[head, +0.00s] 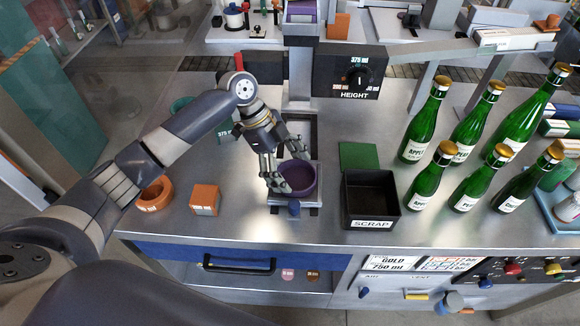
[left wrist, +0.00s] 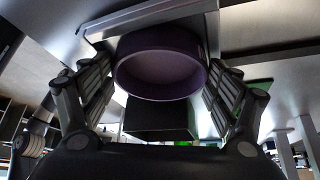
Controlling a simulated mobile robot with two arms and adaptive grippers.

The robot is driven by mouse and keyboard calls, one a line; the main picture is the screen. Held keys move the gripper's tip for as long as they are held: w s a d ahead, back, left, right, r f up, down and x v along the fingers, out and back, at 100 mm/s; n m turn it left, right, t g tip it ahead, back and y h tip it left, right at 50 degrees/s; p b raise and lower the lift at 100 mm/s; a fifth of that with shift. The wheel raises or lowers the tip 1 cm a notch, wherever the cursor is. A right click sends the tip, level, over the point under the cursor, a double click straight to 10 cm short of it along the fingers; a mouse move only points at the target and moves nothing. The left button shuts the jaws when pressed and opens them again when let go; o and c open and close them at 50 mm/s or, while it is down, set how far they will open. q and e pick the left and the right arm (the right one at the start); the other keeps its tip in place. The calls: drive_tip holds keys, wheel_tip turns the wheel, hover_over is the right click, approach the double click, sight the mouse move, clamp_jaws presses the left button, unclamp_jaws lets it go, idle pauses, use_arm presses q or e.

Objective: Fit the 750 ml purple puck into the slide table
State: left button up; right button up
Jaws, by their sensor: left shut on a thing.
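The purple puck (head: 297,181) is a round shallow cup at the front of the slide table (head: 311,210), a metal plate under the machine's column. In the head view my left gripper (head: 293,170) has its fingers around the puck and is shut on it. In the left wrist view the puck (left wrist: 160,65) sits between the two finger sets, close to a pale plate (left wrist: 150,17). I cannot tell whether the puck is fully seated or just above the plate. My right gripper is not in view.
An orange ring (head: 155,194) and an orange block (head: 205,200) stand left. The black scrap bin (head: 372,222) and a green pad (head: 359,155) are right of the slide table. Several green bottles (head: 425,120) stand further right. The height dial box (head: 350,72) hangs behind.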

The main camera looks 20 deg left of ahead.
use_arm(q)
drive_tip(key=shift+f, duration=0.1)
drive_tip(key=o, duration=1.1)
drive_tip(key=shift+c, duration=0.2)
drive_tip(key=shift+r, duration=0.25)
drive_tip(key=b+v, duration=0.4)
drive_tip(key=v, duration=0.7)
drive_tip(key=shift+a+r, duration=0.25)
drive_tip(key=shift+r, duration=0.1)
